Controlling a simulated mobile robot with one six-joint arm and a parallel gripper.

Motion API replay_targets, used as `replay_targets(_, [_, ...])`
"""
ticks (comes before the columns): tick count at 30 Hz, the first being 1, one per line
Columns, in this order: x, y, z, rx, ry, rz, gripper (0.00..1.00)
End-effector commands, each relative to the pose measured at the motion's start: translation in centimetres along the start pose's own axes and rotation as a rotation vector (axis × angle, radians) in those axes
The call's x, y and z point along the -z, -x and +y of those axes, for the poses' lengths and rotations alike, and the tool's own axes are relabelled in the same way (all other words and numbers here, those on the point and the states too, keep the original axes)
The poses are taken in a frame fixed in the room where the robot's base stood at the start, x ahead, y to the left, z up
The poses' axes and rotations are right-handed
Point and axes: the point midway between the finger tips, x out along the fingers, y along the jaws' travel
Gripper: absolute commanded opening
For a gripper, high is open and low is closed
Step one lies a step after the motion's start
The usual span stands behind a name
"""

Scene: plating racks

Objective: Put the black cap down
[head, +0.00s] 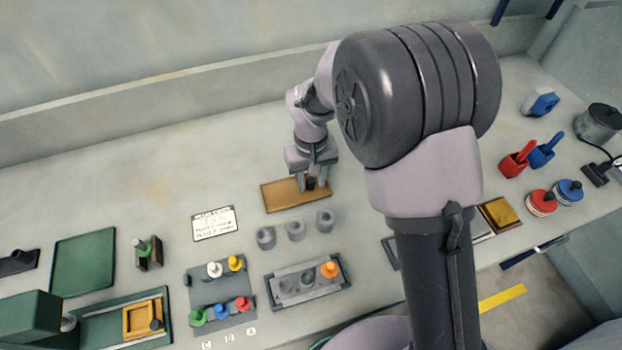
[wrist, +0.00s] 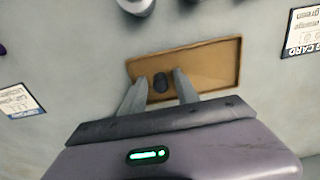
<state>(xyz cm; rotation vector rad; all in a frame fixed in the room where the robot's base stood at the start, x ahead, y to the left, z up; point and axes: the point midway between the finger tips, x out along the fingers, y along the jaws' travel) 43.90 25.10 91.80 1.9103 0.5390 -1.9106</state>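The black cap (wrist: 160,82) is a small dark cylinder on the shallow tan tray (wrist: 215,65), left of its middle in the wrist view. My gripper (wrist: 160,76) is open, with one finger on each side of the cap and a visible gap on both sides. In the head view my gripper (head: 313,184) reaches down over the right part of the tan tray (head: 280,196), with the dark cap (head: 310,183) partly hidden between its fingers.
Several grey cups (head: 296,230) stand just in front of the tray. A grey rack (head: 345,277) holds an orange-capped piece (head: 329,269). A plate of coloured caps (head: 232,290) lies to its left. A white card (head: 213,223) lies left of the tray. The bench behind is clear.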

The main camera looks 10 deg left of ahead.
Motion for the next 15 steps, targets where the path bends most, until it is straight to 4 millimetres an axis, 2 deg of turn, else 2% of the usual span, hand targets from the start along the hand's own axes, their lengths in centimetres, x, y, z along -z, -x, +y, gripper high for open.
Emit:
replay_targets(9, [0.0, 0.2, 0.0, 0.0, 0.0, 0.0, 0.41])
replay_targets(11, [0.0, 1.0, 0.0, 0.0, 0.0, 0.001, 0.41])
replay_targets(15, [0.1, 4.7, 0.0, 0.001, 0.0, 0.004, 0.41])
